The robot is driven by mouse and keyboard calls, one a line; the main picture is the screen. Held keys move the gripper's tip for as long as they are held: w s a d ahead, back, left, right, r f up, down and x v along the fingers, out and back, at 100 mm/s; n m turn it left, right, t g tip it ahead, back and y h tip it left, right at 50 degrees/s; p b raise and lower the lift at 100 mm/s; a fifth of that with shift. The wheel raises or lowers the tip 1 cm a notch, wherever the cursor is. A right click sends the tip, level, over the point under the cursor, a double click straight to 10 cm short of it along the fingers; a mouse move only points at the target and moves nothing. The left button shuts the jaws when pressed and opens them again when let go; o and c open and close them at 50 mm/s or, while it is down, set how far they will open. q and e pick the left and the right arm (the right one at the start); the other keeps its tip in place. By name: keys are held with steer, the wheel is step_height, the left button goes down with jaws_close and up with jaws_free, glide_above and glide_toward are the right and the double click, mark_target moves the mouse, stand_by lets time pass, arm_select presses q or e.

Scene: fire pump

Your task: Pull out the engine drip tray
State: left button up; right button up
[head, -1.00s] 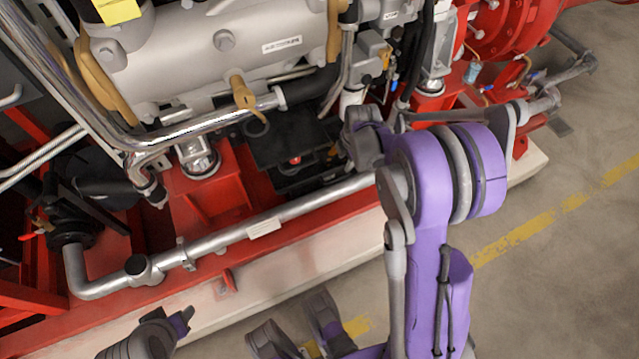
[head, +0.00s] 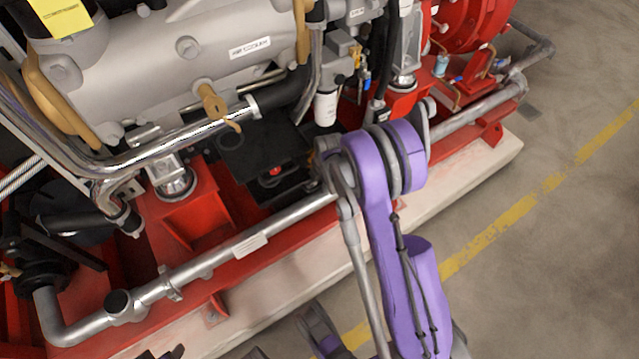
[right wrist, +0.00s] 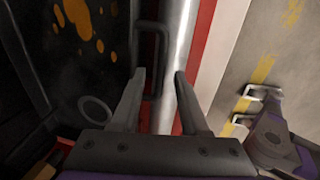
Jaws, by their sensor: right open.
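The engine drip tray (right wrist: 65,75) appears as a black flat surface with orange stains at the left of the right wrist view. A dark D-shaped handle (right wrist: 150,50) stands between the tray and the silver pipe. My right gripper (right wrist: 158,78) is open; its fingertips lie either side of the handle's near part and the pipe edge, with no grip seen. In the head view my right gripper (head: 330,168) is beside the pipe, its fingers mostly hidden. My left gripper (head: 318,328) is cut off at the bottom edge; its parts also show in the right wrist view (right wrist: 262,112).
The silver pipe (head: 225,251) runs along the red frame (head: 130,338), close to the handle. The grey engine (head: 180,50) overhangs behind. A pale plinth (head: 262,312) edges the frame. Open concrete floor (head: 560,210) lies to the right.

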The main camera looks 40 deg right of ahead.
steer(key=shift+f, duration=0.2)
jaws_close()
stand_by(1.4)
